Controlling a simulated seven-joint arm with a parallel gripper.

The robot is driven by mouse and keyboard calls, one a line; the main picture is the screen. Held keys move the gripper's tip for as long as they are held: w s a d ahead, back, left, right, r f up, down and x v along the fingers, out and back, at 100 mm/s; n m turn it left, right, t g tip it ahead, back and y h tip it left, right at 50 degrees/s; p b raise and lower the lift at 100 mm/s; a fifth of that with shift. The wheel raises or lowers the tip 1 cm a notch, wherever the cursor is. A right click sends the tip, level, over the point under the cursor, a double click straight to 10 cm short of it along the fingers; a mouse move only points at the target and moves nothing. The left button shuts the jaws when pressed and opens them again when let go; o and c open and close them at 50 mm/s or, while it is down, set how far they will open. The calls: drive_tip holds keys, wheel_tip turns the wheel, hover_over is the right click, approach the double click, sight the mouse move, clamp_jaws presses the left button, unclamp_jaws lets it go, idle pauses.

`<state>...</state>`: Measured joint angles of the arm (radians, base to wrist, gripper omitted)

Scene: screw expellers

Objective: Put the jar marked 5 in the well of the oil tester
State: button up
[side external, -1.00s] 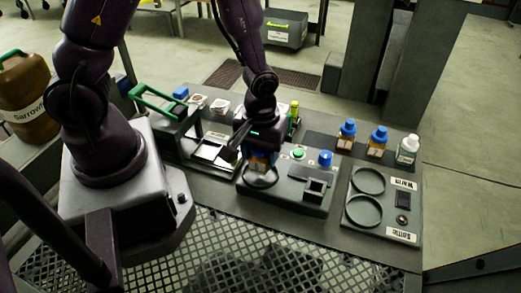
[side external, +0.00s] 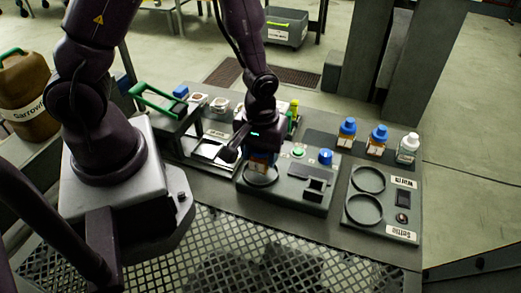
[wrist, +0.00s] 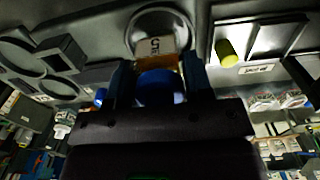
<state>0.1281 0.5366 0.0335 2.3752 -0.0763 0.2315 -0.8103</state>
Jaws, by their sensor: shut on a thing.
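My gripper (side external: 262,150) is shut on the jar marked 5 (wrist: 158,47), an amber jar with a blue lid and a white label. The jar also shows under my gripper in the side external view (side external: 262,161), largely hidden by the fingers. The oil tester (side external: 292,197) is a dark box with a green button and a blue knob. Its round well (wrist: 133,32) has a pale rim, and the jar's lower end is at that well. I cannot tell whether the jar touches the well floor.
Two blue-lidded jars (side external: 347,132) (side external: 378,139) and a white bottle (side external: 407,148) stand behind the right side. A plate (side external: 382,219) with two round rings lies right of the tester.

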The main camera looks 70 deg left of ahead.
drive_tip(key=shift+f, duration=0.25)
idle(0.4)
drive_tip(key=shift+f, duration=0.3)
drive_tip(key=shift+f, duration=0.2)
idle(0.8)
drive_tip(key=o, duration=1.5)
drive_tip(key=shift+r, duration=4.5)
